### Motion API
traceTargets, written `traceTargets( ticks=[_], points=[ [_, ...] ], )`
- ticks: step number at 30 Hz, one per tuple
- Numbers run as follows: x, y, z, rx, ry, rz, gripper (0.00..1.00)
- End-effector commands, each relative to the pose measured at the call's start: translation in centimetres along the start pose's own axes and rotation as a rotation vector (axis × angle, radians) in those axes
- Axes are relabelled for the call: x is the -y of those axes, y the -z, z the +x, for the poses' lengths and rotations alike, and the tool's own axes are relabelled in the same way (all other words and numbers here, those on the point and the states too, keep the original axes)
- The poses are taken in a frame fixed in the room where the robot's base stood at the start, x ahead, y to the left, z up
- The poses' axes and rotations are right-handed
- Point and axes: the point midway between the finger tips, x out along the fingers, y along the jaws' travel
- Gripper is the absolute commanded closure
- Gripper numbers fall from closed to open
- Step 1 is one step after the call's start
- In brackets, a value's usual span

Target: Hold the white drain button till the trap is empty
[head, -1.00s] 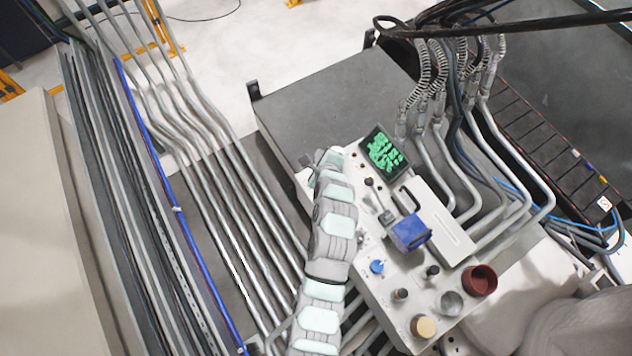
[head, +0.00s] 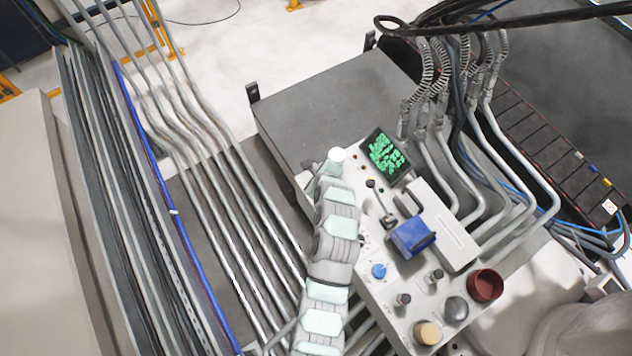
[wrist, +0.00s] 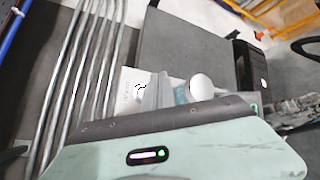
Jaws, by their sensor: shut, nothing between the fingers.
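The white round drain button (head: 337,155) shows at the upper left end of the light control panel, near the green display. In the wrist view, the white disc (wrist: 201,87) is just right of my gripper's fingers (wrist: 160,88). My gripper (head: 322,168) is shut and empty, close beside the button at its lower left. The button's face is uncovered in both views. I cannot tell whether a finger touches its side. I cannot identify the trap in these views.
The panel carries a green-lit display (head: 385,152), a blue block (head: 412,237), a blue knob (head: 379,271), a red cup-like part (head: 485,284) and a tan knob (head: 428,332). Metal pipes (head: 225,215) run along the left. A flat grey cover (head: 335,105) lies behind the panel.

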Motion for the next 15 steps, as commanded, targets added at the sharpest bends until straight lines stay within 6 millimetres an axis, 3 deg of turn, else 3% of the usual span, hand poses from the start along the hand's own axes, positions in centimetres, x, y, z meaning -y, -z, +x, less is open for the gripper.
traceTargets(
  ticks=[6,15],
  points=[
    [-2.0,2.0,2.7,0.0,0.001,0.0,1.0],
    [-2.9,3.0,4.0,0.0,0.002,0.0,1.0]
  ],
)
